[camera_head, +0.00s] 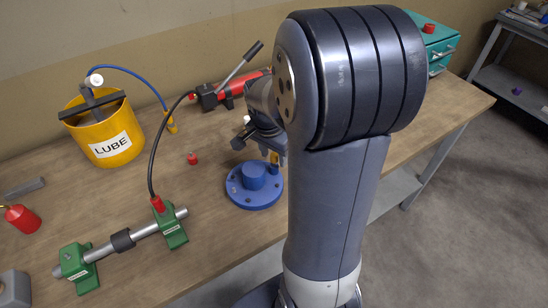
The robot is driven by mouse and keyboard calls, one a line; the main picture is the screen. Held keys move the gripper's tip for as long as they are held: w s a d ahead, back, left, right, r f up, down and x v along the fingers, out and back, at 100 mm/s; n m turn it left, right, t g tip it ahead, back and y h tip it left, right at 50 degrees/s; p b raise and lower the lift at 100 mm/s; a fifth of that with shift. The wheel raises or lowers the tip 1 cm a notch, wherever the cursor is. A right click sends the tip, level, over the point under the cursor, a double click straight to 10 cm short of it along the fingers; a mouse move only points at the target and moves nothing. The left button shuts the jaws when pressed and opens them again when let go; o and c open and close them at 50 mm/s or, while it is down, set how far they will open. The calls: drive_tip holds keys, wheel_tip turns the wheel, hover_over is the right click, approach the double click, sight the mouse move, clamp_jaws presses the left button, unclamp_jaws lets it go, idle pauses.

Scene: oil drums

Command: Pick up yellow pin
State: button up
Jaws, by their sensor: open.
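A small yellow piece (274,158), which looks like the yellow pin, shows at the back right edge of the round blue flange (238,192). Its lower end meets the flange rim in the picture; I cannot tell whether it sits in a hole there. My gripper (262,151) is open and points down just above and behind the flange. One of its fingers is right beside the yellow piece. The arm hides part of the gripper, so I cannot tell whether the yellow piece is between the fingers.
On the wooden table stand a yellow LUBE bucket (110,150), a blue hose with a yellow end (171,127), a small red piece (192,158), a red hand pump (208,97) and a green clamp (172,228) holding a grey rod. A teal drawer box (440,48) stands behind my arm.

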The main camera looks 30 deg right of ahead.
drive_tip(key=shift+d+f, duration=0.15)
drive_tip(key=shift+f, duration=0.5)
drive_tip(key=shift+c, duration=0.3)
clamp_jaws()
